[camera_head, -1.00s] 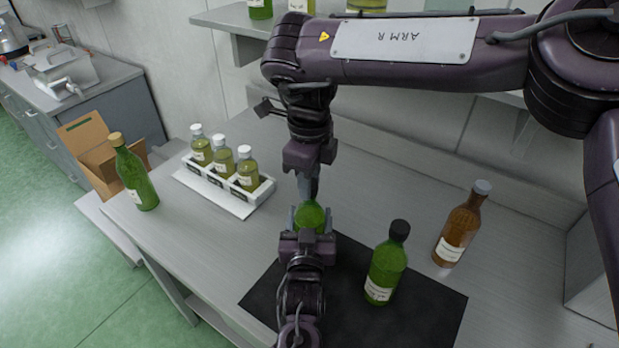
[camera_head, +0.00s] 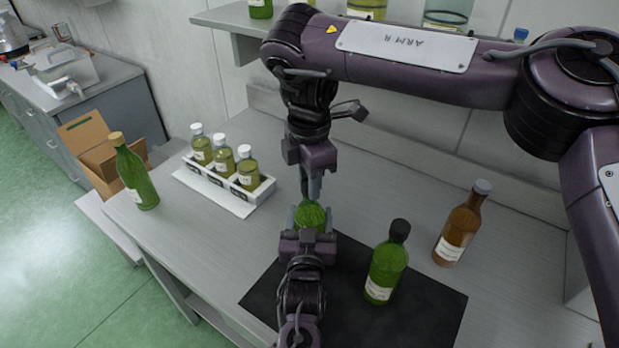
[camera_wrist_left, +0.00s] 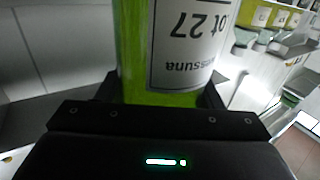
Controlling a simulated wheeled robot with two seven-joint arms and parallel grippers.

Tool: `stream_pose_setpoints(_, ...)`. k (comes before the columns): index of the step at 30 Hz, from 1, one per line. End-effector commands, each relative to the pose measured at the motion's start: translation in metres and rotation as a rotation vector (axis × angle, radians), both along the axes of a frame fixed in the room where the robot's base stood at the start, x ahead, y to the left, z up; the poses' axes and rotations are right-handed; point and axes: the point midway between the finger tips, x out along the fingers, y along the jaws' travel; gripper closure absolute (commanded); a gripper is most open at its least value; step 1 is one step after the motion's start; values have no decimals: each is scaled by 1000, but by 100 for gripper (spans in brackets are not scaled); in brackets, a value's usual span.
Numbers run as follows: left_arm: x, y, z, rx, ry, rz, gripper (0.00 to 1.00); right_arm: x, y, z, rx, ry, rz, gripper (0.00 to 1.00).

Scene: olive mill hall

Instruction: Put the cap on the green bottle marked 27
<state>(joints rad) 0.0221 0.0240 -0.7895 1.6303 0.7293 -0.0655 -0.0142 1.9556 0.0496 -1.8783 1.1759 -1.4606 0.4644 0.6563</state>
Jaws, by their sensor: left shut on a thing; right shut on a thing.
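The green bottle marked 27 (camera_head: 310,217) stands upright in my left gripper (camera_head: 311,226), over the far left part of the black mat. The left wrist view shows its label (camera_wrist_left: 187,45) reading "Lot 27" upside down, with the fingers on both sides of the glass. My right gripper (camera_head: 312,188) points down from above at the top of this bottle and is shut. The cap is hidden by its fingers, as is the bottle's mouth. I cannot tell how the cap sits on the neck.
A black-capped green bottle (camera_head: 386,268) stands on the black mat (camera_head: 425,315). A brown bottle (camera_head: 460,228) is to its right. A white rack (camera_head: 222,183) with three small bottles and a cork-topped green bottle (camera_head: 137,180) stand left. A cardboard box (camera_head: 92,150) is beyond.

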Motion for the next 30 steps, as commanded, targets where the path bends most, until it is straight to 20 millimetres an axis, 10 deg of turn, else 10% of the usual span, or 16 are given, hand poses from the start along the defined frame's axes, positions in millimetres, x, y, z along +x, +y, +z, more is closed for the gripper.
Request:
stream_pose_setpoints(4, 0, -1, 1, -1, -3, -1, 100, 2, -1, 1, 0, -5, 4, 99)
stream_pose_setpoints(5, -1, -1, 1, -1, -3, -1, 100, 2, -1, 1, 1, -6, 4, 69)
stream_pose_setpoints(10, 0, -1, 1, -1, -2, -1, 100, 1, 0, 1, 1, -4, 6, 47)
stream_pose_setpoints(20, 0, 0, 1, -1, -2, -1, 100, 1, 0, 3, 0, -3, 8, 46)
stream_pose_setpoints(30, 0, 0, 1, -1, -1, -1, 100, 2, 0, 64, -2, -10, 7, 46)
